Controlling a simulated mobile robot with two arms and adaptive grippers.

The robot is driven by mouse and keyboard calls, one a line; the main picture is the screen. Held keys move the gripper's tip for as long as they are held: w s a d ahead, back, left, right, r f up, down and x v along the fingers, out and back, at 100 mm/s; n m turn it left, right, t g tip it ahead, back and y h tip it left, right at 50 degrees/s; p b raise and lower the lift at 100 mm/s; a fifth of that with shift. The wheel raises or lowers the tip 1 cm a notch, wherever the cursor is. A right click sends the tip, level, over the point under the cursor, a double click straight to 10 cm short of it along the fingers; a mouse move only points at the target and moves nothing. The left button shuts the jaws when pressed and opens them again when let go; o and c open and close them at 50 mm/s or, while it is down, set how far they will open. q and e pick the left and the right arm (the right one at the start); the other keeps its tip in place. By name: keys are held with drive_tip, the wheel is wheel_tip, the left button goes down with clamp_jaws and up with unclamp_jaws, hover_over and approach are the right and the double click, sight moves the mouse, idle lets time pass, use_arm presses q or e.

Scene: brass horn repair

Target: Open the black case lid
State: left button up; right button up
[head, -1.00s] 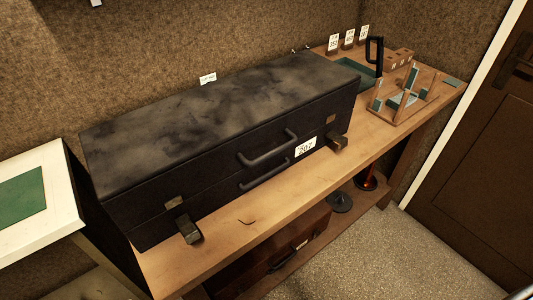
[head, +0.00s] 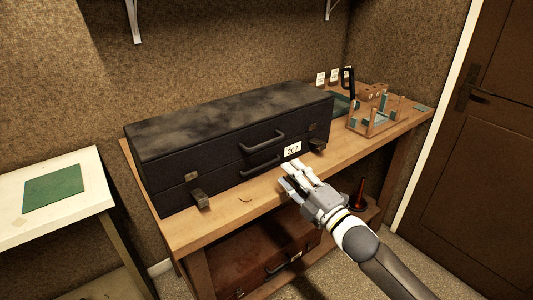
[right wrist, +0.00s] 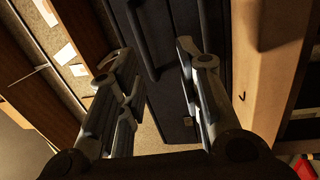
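The long black case (head: 215,150) lies closed on the wooden bench, with a mottled dark lid on top. Its front has an upper handle (head: 262,142) on the lid, a lower handle (head: 262,165) on the base, and a white label reading 207 (head: 292,149). Latch pieces stick out at the front left (head: 200,197) and front right (head: 317,144). My right gripper (head: 294,174) is in front of the case, below the label, apart from it. In the right wrist view its fingers (right wrist: 155,75) are spread, with the case front (right wrist: 175,45) beyond them. My left gripper is not in view.
The wooden bench (head: 245,203) has a narrow free strip before the case. A wooden stand (head: 372,123) and small cards are at its right end. A brown case (head: 255,262) lies on the lower shelf. A white table (head: 50,215) with a green mat is at left; a door is at right.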

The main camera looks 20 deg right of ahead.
sight(267, 142)
drive_tip(key=shift+n+y, duration=0.5)
drive_tip(key=shift+n, duration=0.1)
drive_tip(key=x, duration=0.3)
drive_tip(key=r+p+x, duration=0.1)
drive_tip(key=x, duration=0.3)
drive_tip(key=r+p+x, duration=0.1)
drive_tip(key=x, duration=0.3)
drive_tip(key=shift+s+a+r, duration=0.1)
drive_tip(key=shift+s+r, duration=0.1)
clamp_jaws()
